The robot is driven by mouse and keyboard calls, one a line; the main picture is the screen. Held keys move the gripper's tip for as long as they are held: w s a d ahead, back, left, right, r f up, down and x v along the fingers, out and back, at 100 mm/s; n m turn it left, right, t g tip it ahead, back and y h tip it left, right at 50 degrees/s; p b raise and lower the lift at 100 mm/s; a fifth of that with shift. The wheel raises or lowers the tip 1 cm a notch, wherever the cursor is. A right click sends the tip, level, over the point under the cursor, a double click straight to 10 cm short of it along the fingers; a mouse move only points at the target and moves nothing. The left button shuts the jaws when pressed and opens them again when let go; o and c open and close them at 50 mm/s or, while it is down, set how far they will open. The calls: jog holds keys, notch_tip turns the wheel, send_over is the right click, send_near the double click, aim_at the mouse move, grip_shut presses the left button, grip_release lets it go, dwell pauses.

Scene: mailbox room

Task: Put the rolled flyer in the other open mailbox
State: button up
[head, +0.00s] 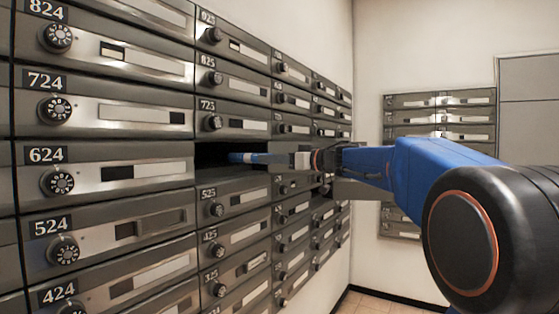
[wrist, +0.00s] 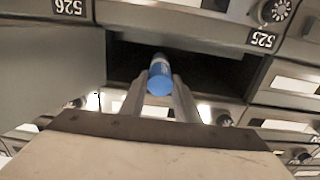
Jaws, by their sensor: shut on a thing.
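The rolled flyer (head: 247,157) is a blue tube. My gripper (head: 298,160) is shut on its near end, and the far end reaches into the dark opening of an open mailbox (head: 210,153). That opening lies between the boxes marked 725 and 525. In the wrist view, which looks upside down, the blue flyer (wrist: 160,77) sits between the two fingers, in front of the dark mailbox opening (wrist: 205,68). How deep the flyer is inside is hard to tell.
A grey panel (wrist: 50,75), perhaps an open door, stands left of the opening in the wrist view. Another grey panel (head: 358,189) juts out below my arm in the head view. Closed mailboxes with dials surround the opening. Tiled floor (head: 375,304) shows at lower right.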

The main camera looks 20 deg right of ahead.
aim_at(243, 160)
jog(key=x, duration=1)
jog(key=shift+f, duration=0.3)
jog(key=shift+x, duration=0.85)
jog(key=shift+f, duration=0.15)
jog(key=o, duration=1.1)
jog(key=shift+s, duration=0.1)
jog(key=v, duration=1.1)
jog(key=shift+s+d, duration=0.25)
jog(key=shift+s, duration=0.05)
dwell(0.5)
